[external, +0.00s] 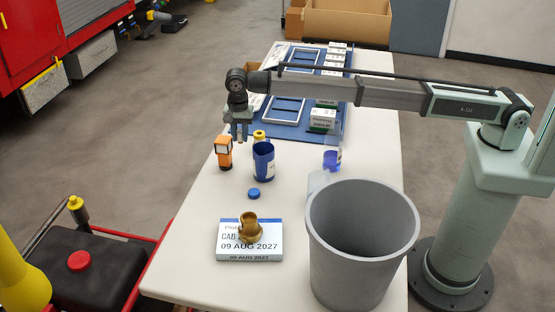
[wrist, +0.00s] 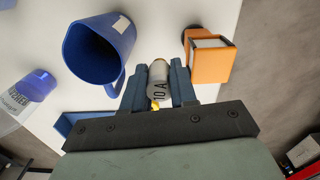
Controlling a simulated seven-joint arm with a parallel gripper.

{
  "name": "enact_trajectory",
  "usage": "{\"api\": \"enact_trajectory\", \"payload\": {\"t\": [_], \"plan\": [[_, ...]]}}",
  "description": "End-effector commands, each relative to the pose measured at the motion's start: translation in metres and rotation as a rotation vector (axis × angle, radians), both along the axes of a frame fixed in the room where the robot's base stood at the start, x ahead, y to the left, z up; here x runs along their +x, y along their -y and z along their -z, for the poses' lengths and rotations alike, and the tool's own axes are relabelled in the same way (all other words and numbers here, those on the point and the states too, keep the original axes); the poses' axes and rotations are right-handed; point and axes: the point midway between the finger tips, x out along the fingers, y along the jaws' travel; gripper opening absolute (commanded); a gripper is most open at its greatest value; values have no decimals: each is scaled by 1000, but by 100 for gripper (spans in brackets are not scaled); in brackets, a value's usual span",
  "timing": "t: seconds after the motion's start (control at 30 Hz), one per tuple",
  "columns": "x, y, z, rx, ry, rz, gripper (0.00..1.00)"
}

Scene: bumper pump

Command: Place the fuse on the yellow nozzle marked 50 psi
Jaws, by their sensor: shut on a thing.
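My gripper (wrist: 157,82) is shut on the fuse (wrist: 158,80), a pale cylinder with a metal end and the marking "10 A". In the external view my gripper (external: 239,134) points down above the table, left of the blue mug. A brass-yellow nozzle-like piece (external: 249,229) stands on a white dated box in front. A small yellow-topped item (external: 260,135) stands behind the mug, partly hidden. A yellow bit also shows beside the fuse in the wrist view (wrist: 155,105). I cannot read "50 psi" on any of them.
The blue mug (external: 263,161) and orange-and-white item (external: 223,152) stand close to my gripper. A blue cap (external: 253,193) lies in front. A large grey bin (external: 362,232) stands at the right. The left front table (external: 185,245) is clear.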

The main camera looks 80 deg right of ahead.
Motion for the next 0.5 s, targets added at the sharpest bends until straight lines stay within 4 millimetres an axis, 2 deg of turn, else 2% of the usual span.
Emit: {"api": "enact_trajectory", "payload": {"t": [0.03,0.2,0.33,0.5], "plan": [[-6,19,-9,0,2,-13,0],[-18,72,-35,0,2,-75,0],[-26,102,-50,0,1,-112,0],[-32,122,-60,0,1,-141,0]]}}
